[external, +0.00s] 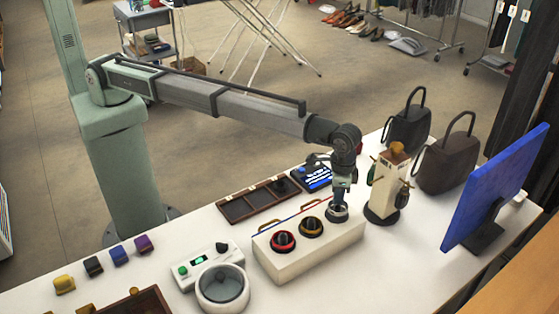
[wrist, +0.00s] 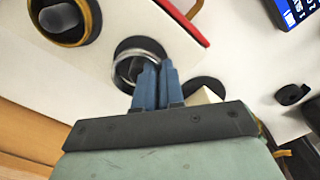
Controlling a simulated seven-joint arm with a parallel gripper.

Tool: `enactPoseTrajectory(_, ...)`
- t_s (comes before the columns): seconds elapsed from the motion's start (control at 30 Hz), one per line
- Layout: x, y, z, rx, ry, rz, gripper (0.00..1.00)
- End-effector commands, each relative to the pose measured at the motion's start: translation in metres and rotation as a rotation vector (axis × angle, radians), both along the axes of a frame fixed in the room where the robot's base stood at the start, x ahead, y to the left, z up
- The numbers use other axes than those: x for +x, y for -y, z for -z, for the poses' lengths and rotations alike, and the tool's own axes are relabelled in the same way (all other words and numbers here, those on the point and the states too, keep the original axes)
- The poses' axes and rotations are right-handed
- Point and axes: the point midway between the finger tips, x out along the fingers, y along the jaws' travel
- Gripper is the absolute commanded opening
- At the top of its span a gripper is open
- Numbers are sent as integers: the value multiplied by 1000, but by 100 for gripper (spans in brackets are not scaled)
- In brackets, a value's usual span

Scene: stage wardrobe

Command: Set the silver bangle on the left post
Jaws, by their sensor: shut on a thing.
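The silver bangle (external: 337,213) is at the right end of the white box (external: 315,255), where my gripper (external: 340,203) is shut on its rim. In the wrist view the silver bangle (wrist: 122,69) shows at the fingertips of my gripper (wrist: 154,66), over a dark round spot. I cannot tell whether it is around a post or just above one. On the same box, a red bangle (external: 283,246) is around the left dark post (external: 282,239), and a gold bangle (external: 311,234) is around the middle post (external: 311,225). The gold bangle also shows in the wrist view (wrist: 92,22).
A stand with small hanging items (external: 388,185) is just right of the box. A dark compartment tray (external: 243,208) and blue-screened device (external: 318,178) lie behind it. A control unit (external: 199,264) and round bowl (external: 222,291) are left. Handbags (external: 445,165) and a blue monitor (external: 495,188) stand right.

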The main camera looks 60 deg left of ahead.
Motion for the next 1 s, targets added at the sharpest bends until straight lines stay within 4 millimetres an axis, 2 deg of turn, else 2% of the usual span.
enactPoseTrajectory(0.5, -1, 1, -14, -4, -2, 1, 0)
enactPoseTrajectory(1.0, 0, 0, -14, -1, 0, 0, 0)
